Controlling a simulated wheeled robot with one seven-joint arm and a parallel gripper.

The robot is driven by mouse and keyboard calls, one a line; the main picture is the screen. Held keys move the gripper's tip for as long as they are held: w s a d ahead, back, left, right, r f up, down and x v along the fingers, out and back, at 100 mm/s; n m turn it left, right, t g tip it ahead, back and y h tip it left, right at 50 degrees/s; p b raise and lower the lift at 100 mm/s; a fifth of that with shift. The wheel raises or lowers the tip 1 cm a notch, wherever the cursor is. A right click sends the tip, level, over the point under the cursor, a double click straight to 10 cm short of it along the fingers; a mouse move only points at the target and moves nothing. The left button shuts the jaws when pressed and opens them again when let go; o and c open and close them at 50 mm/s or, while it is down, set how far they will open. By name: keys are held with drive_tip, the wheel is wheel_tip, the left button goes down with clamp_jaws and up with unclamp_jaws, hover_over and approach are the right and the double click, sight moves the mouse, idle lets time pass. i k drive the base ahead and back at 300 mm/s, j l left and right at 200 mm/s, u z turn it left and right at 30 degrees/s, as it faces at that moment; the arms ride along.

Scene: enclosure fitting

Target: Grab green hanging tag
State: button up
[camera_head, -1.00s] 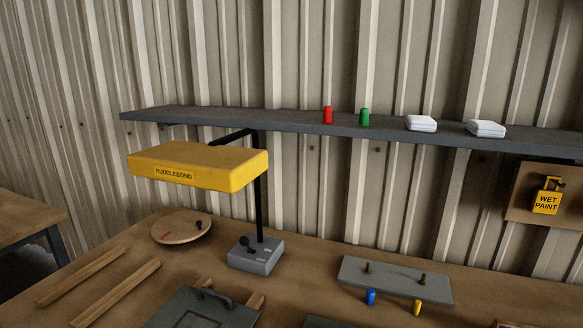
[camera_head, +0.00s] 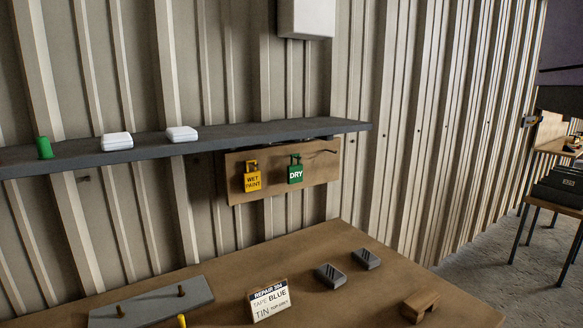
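The green hanging tag (camera_head: 295,174), marked "DRY", hangs on a wooden board (camera_head: 325,176) fixed below the right end of the shelf. A yellow tag (camera_head: 252,182), marked "WET PAINT", hangs to its left on the same board. The two tags are apart, and nothing stands in front of the green one. My gripper is not in view.
The grey shelf (camera_head: 225,140) juts out above the board, with a green cylinder (camera_head: 44,148) and two white boxes on it. Below, the workbench (camera_head: 350,290) holds a grey plate with pegs (camera_head: 150,305), a "REPAIR" sign (camera_head: 269,301), two dark blocks and a wooden block (camera_head: 419,306).

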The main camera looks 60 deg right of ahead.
sight(294, 172)
drive_tip(key=z, duration=1.2)
